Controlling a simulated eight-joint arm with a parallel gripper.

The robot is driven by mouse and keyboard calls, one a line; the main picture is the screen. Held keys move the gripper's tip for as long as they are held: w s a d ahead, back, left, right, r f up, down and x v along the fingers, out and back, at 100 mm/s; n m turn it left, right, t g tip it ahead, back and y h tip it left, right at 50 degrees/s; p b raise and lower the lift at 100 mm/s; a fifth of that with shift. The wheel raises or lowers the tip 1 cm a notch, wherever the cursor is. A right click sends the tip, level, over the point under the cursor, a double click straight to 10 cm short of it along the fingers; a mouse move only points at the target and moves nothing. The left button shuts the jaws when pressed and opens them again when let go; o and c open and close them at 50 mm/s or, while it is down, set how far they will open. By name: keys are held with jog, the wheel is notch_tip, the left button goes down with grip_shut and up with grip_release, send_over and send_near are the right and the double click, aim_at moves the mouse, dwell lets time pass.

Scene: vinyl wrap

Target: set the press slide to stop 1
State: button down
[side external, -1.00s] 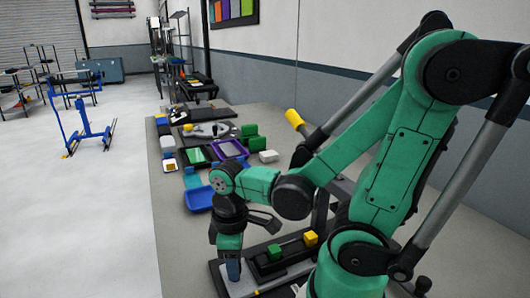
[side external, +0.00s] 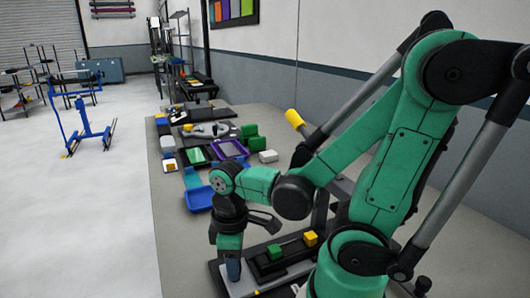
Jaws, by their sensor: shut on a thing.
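My gripper (side external: 232,260) points down at the left end of a low press base (side external: 216,284) near the front of the bench. A light grey strip (side external: 243,288) runs beside that piece. A dark rail (side external: 285,267) next to it carries a green block (side external: 274,252) and a yellow block (side external: 310,239). My arm hides the right part of the press. The stop marks are too small to tell.
A lever with a yellow grip (side external: 294,118) rises behind my arm. Blue trays (side external: 199,199), a purple tray (side external: 229,148), green blocks (side external: 250,134) and a white block (side external: 268,156) lie farther back. The bench's left edge is close to the press base.

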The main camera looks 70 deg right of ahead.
aim_at(254, 268)
dwell(0.3)
jog(key=shift+s+d, duration=1.25)
jog(key=c, duration=0.5)
grip_release()
jog(key=shift+c, duration=0.2)
jog(key=shift+r, duration=0.1)
jog(key=shift+r, duration=2.7)
